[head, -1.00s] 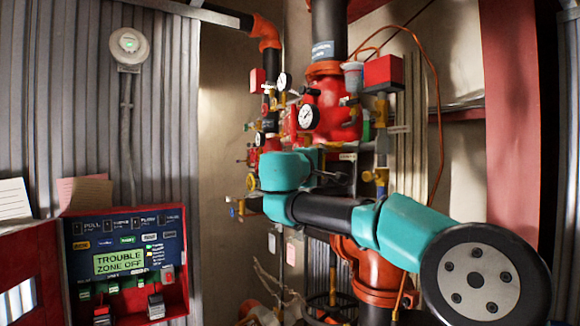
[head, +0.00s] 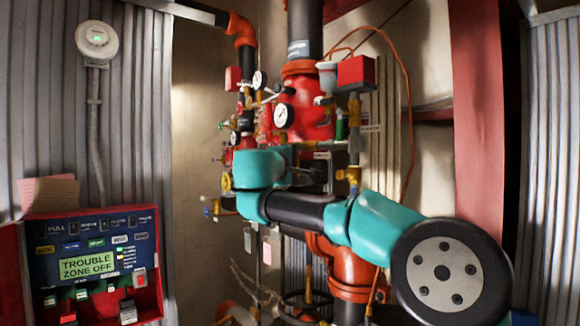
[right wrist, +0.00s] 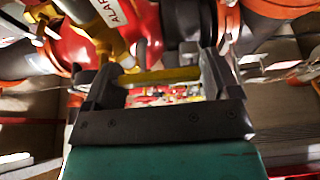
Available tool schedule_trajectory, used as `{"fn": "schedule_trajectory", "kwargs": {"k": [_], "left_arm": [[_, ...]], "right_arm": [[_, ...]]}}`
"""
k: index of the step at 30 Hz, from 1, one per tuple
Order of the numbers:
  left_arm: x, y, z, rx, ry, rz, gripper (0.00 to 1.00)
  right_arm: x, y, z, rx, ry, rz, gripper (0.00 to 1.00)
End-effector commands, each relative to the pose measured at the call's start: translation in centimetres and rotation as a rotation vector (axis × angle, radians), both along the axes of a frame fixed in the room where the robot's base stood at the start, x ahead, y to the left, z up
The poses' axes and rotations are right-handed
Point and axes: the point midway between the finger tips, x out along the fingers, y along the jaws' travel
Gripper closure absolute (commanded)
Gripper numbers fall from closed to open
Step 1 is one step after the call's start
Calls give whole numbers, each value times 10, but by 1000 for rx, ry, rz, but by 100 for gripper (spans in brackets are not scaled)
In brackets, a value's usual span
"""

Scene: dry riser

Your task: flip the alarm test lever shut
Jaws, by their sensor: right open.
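In the right wrist view a yellow lever (right wrist: 160,76) lies crosswise between the two dark fingers of my right gripper (right wrist: 157,68). The fingers are apart, and I cannot tell whether either touches it. A yellow valve body (right wrist: 108,36) and a white tag reading "ALAR…" (right wrist: 113,11) are just beyond. In the head view my right gripper (head: 315,174) is a dark shape at the riser, partly hidden by my teal arm. A small tag (head: 321,155) and a brass valve (head: 350,176) show near it. The lever itself is hard to make out there. My left gripper is out of view.
The red and black riser (head: 303,85) with gauges (head: 284,115) and small valves crowds the space around my gripper. An alarm panel (head: 88,262) reading "TROUBLE ZONE OFF" is at lower left. A red column (head: 478,130) stands at right.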

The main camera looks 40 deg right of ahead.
Motion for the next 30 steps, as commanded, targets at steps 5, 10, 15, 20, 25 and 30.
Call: {"fn": "schedule_trajectory", "kwargs": {"k": [5,10,15,20,25,30], "left_arm": [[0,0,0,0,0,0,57],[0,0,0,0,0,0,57],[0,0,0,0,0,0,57],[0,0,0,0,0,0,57],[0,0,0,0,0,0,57],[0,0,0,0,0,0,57]], "right_arm": [[-2,9,0,0,0,3,18],[-9,31,0,0,0,4,18],[-18,60,1,-1,-1,4,18],[-26,87,1,0,-1,4,18],[-34,116,1,0,-1,5,18],[-42,143,1,-1,-1,4,18]]}}
